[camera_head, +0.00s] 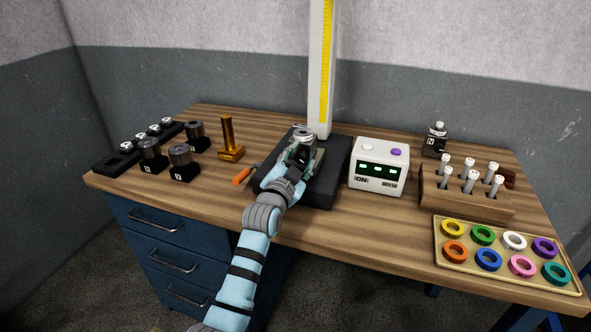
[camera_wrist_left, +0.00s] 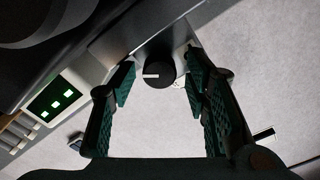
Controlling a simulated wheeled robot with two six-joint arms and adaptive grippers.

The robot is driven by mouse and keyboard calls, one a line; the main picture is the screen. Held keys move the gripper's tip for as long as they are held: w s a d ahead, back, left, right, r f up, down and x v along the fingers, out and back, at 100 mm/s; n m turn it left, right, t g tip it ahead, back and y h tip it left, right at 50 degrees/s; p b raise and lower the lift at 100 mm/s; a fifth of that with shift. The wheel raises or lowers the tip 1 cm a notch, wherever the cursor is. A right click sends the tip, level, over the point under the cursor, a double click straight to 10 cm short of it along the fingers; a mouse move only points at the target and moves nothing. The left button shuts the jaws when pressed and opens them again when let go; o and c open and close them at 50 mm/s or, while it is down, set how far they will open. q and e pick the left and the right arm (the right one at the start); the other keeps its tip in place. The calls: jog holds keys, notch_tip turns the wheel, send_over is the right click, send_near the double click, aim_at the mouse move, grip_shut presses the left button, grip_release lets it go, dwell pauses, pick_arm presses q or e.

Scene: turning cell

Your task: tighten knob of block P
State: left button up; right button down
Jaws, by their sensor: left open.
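My left arm reaches in from the bottom, and its gripper (camera_head: 302,148) is over the black base plate (camera_head: 325,190) of the height gauge, in the middle of the bench. In the left wrist view the gripper (camera_wrist_left: 160,84) is open, with its green pads on either side of a round black knob (camera_wrist_left: 157,72) with a white line. A gap shows between the pads and the knob. The knob sits by a grey and white part. I cannot read a letter P; the gripper hides most of what is beneath it in the head view. My right gripper is not in view.
A gauge column (camera_head: 321,70) rises behind the gripper. A white display box (camera_head: 380,166) stands right of the plate. A brass stand (camera_head: 230,150) and an orange-handled tool (camera_head: 242,176) are to the left. A wooden rack (camera_head: 465,197) and ring tray (camera_head: 445,262) are at right.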

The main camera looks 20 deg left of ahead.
aim_at(300, 159)
pick_arm(q)
jog(key=shift+f+n+b, duration=0.25)
jog(key=shift+n+b, duration=0.2)
jog(key=shift+n, duration=0.15)
jog(key=n+b, duration=0.3)
jog(key=f+n+b, duration=0.1)
jog(key=n+b, duration=0.2)
jog(key=shift+a+b, duration=0.1)
jog(key=shift+b, duration=0.3)
jog(key=s+p, duration=0.1)
jog(key=s, duration=0.1)
jog(key=s+r+p, duration=0.1)
jog(key=s+p, duration=0.1)
jog(key=shift+s+a+r, duration=0.1)
jog(key=shift+s+r, duration=0.1)
jog(key=shift+s, duration=0.2)
jog(key=s+p, duration=0.2)
jog(key=s, duration=0.8)
jog(key=s+a+f+g, duration=0.1)
jog(key=s+f+g, duration=0.1)
jog(key=f, duration=0.9)
jog(key=s+a+f+g, duration=0.1)
jog(key=f+g, duration=0.3)
jog(key=f, duration=0.7)
jog(key=shift+s+a+f+y+p, duration=0.3)
jog(key=shift+s+a+f+y, duration=0.1)
jog(key=shift+s, duration=0.45)
